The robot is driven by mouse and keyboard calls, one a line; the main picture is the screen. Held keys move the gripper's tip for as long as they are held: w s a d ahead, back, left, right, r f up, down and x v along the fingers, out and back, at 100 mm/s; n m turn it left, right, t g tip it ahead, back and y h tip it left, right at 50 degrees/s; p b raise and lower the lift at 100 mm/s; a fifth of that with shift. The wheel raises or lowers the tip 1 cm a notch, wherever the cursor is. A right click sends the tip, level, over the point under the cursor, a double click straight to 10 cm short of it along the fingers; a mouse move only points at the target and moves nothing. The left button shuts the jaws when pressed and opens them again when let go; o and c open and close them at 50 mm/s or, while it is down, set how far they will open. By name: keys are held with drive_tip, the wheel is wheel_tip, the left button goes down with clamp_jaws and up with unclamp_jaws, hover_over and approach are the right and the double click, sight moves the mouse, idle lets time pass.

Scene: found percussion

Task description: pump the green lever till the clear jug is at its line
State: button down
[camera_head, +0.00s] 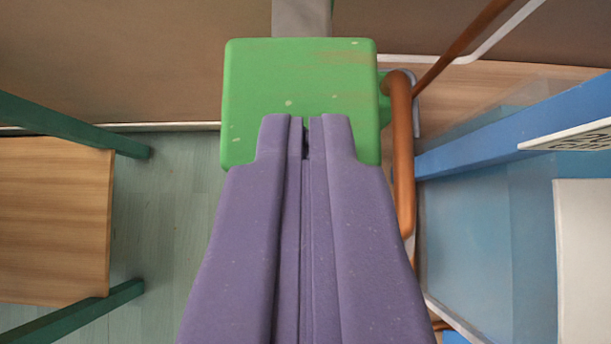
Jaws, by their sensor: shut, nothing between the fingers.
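A green block-shaped part (300,85), worn with pale chips and a brownish scuff, is in the upper middle of the view. It appears to be the green lever's end, but I cannot be sure. A grey bar (301,18) runs up from its top edge. My gripper (306,122), purple, is shut and empty. Its fingertips overlap the lower part of the green block in the picture; I cannot tell whether they touch it. The clear jug cannot be made out for certain, nor its line.
An orange-brown pipe (402,150) curves close along the right of the green block. A blue frame (500,135) with a pale blue panel (475,245) and white sheet (585,260) is at right. A wooden board (50,220) with green bars is at left. Greenish floor (170,210) shows between.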

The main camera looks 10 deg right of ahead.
drive_tip(key=shift+f, duration=0.1)
wheel_tip(320, 180, down, 7)
drive_tip(key=b, duration=0.5)
drive_tip(key=shift+s+f+b, duration=0.2)
drive_tip(key=shift+s+b, duration=0.2)
